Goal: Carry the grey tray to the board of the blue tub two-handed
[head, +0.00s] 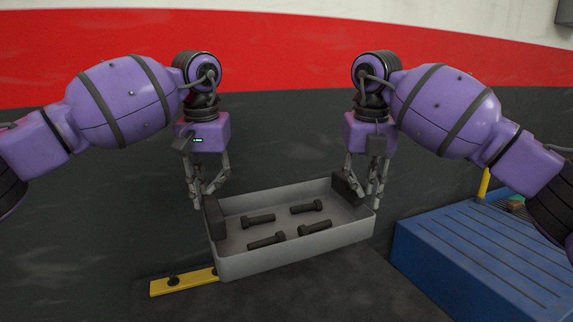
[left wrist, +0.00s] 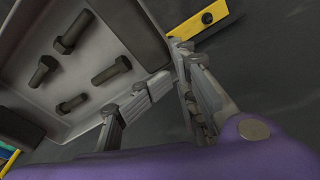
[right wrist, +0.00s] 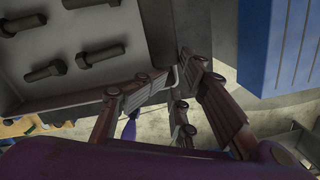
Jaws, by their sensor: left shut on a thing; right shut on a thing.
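The grey tray (head: 290,258) is in the middle of the head view, tilted a little in the picture with its right side higher. Several dark bolts (head: 258,221) lie on its floor. My left gripper (head: 207,200) is shut on the tray's left end by a dark handle block (head: 215,218). My right gripper (head: 366,195) is shut on the right end by the other dark block (head: 347,186). The tray also shows in the left wrist view (left wrist: 80,25) and the right wrist view (right wrist: 85,15). The blue tub (head: 480,255), with a ribbed board on top, stands to the right.
A yellow strip with black knobs (head: 183,282) lies below the tray's left end on a dark surface (head: 310,295). A yellow post (head: 484,183) stands behind the tub. A red and dark wall (head: 285,60) is at the back. A gap separates tray and tub.

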